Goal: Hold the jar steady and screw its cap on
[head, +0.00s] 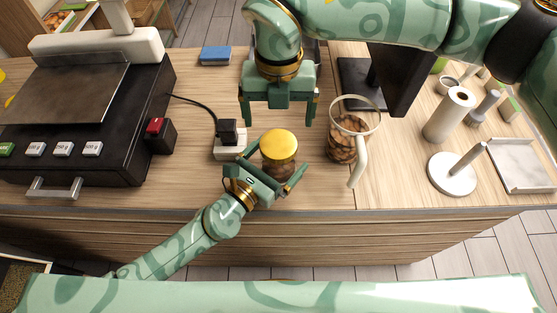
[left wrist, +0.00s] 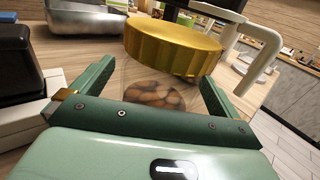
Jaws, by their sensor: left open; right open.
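The jar (head: 279,168) stands upright on the wooden counter near its front edge, with brown contents seen through its clear wall. The yellow cap (head: 280,144) sits on top of it; whether it is threaded on cannot be told. In the left wrist view the cap (left wrist: 172,47) is large and ridged above the jar (left wrist: 158,93). My left gripper (head: 273,172) is open, its fingers on either side of the jar's lower body; contact is not clear. My right gripper (head: 279,115) is open and empty, pointing down above and behind the jar.
A clear pitcher (head: 345,145) with brown contents stands just right of the jar.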

